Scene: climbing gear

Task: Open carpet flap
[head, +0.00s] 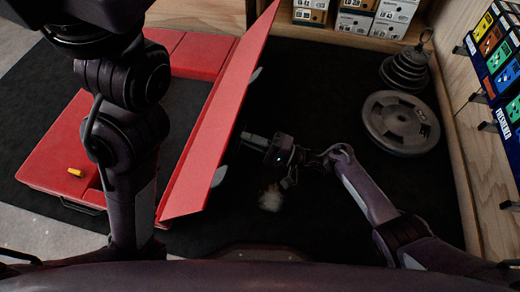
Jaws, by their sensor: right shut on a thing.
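A red and dark grey pad (60,150) lies on the floor at the left in the head view. A long red panel (222,115) stands steeply tilted along its right side, with pale tabs on its far side. I take this panel to be the flap. My right gripper (250,140) is on the right of the panel, low and close to its face. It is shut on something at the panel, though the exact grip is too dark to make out. My left arm crosses the pad at the left; its gripper is out of view.
A whitish patch (270,198) is on the dark floor (315,90) below my right gripper. Weight plates (401,122) lie at the right, with a stack (405,68) behind. Boxes (354,22) stand on a shelf at the back.

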